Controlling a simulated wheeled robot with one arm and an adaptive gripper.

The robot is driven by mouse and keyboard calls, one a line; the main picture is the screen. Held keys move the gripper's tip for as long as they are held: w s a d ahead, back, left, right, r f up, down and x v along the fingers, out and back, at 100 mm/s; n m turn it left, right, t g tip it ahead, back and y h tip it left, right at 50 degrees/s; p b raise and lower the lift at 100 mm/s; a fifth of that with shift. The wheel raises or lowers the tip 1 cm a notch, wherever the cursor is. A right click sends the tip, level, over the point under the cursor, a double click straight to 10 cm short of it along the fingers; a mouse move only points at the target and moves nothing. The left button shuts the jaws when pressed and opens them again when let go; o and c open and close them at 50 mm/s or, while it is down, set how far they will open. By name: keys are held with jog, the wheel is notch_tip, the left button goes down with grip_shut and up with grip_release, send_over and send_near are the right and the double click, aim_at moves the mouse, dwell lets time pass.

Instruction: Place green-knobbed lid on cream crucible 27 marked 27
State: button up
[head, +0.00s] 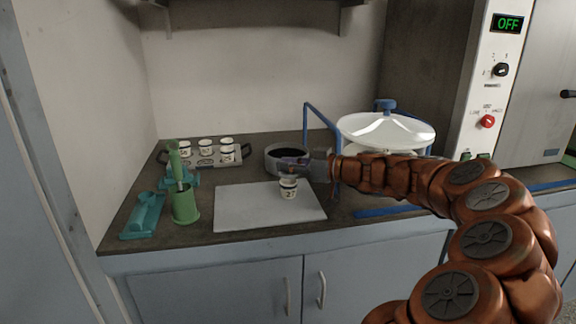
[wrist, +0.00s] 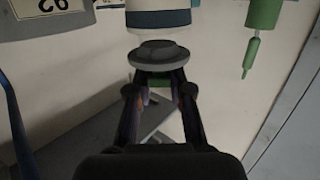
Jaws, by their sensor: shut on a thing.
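The cream crucible 27 (head: 289,192) stands upright on a pale grey board, with "27" on its side. In the wrist view, which looks upside down, a white cup with a dark blue rim band (wrist: 158,18) shows just past the fingers. It seems to be the same crucible. My gripper (head: 292,164) is level, just above the crucible. In the wrist view my gripper (wrist: 160,85) is shut on a small grey round lid (wrist: 160,56), close to the cup's rim. I cannot tell whether they touch.
Several white cups stand in a rack (head: 203,161) at the back left. A dark-mouthed round pan (head: 283,155) is behind my gripper. A green holder (head: 186,206) stands left of the board (head: 245,213). The white-topped shaker (head: 385,130) and its blue frame are at right.

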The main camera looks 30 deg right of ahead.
jog(key=shift+f, duration=0.5)
